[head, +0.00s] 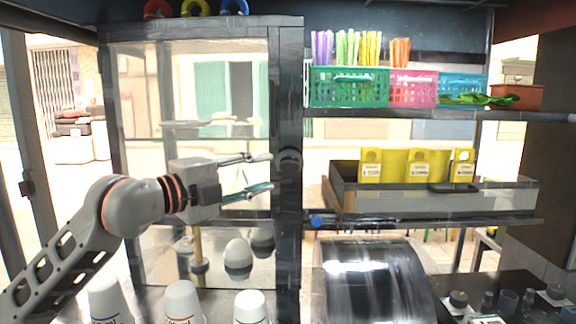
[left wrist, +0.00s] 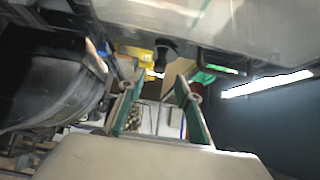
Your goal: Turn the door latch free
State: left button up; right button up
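The door latch is a small dark rounded knob (head: 289,158) on the black right-hand post of the glass-fronted cabinet door (head: 285,80). My left gripper (head: 270,172) reaches in from the left, in front of the glass. Its two fingers are spread apart, with nothing seen between them, and the upper fingertip is close to the latch in the head view. I cannot tell whether they touch. In the left wrist view the open fingers (left wrist: 161,84) point toward a dark knob-like part (left wrist: 165,50), which may be the latch. My right gripper is not in view.
A shiny metal drum (head: 375,285) is at lower right. Shelves on the right hold coloured baskets (head: 350,88) and a tray of yellow packets (head: 440,200). A blue knob (head: 317,220) sits right of the post.

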aim_at(285, 168)
pick_arm(q)
jog(key=p+x, duration=0.1)
jog(key=x, duration=0.5)
jog(key=shift+s+d, duration=0.1)
jog(key=shift+w+d+p, duration=0.35)
jog(key=shift+f, duration=0.1)
grip_shut()
